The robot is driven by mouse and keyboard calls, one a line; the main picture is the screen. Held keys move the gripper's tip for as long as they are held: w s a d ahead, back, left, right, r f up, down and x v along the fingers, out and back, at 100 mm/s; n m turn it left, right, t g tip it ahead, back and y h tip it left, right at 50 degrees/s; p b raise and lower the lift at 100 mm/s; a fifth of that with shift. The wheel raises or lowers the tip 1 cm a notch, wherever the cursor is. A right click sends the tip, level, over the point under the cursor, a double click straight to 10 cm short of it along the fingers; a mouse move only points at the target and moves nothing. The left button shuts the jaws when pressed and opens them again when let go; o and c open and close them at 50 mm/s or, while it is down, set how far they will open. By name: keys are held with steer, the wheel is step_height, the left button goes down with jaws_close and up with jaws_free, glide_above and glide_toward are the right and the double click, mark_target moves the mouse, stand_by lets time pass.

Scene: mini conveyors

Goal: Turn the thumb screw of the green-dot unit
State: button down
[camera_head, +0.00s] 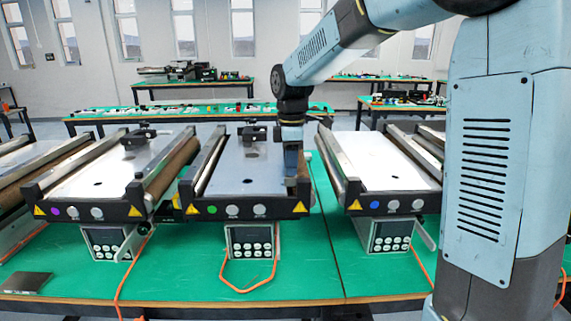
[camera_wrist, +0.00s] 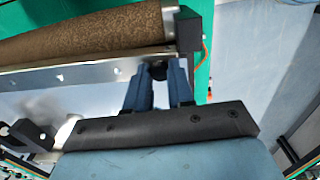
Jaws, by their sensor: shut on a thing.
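The green-dot unit (camera_head: 243,170) is the middle mini conveyor, with a green dot (camera_head: 211,210) on its front plate. My gripper (camera_head: 291,172) reaches down at the right side of this unit, near its front right corner. In the wrist view, the blue fingers of my gripper (camera_wrist: 158,80) are closed around a small dark knob, the thumb screw (camera_wrist: 158,70), beside the conveyor's metal side rail (camera_wrist: 80,76). The fingers hide most of the screw, so its turn angle cannot be told.
A purple-dot unit (camera_head: 110,170) stands to the left and a blue-dot unit (camera_head: 385,165) to the right. Control boxes (camera_head: 253,239) with orange cables hang below the front plates. The green table (camera_head: 190,270) is mostly clear in front, with a dark plate (camera_head: 26,282) at left.

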steer(key=c, duration=1)
jaws_free()
step_height(320, 180, up, 14)
steer(key=shift+f, duration=0.15)
steer(key=s+d+f+m+t, duration=0.2)
steer(key=s+d+m, duration=0.3)
steer(key=s, duration=0.3)
steer(key=s+d+f+m+t, duration=0.1)
steer(key=s+d+f+m, duration=0.2)
steer(key=s+d+m, duration=0.3)
steer(key=s+d+f+m+t, duration=0.2)
steer(key=s+d+m, duration=0.4)
steer(key=s, duration=0.5)
steer(key=shift+s+f+m+t, duration=0.3)
steer(key=shift+s+f+m, duration=0.1)
steer(key=shift+f, duration=0.25)
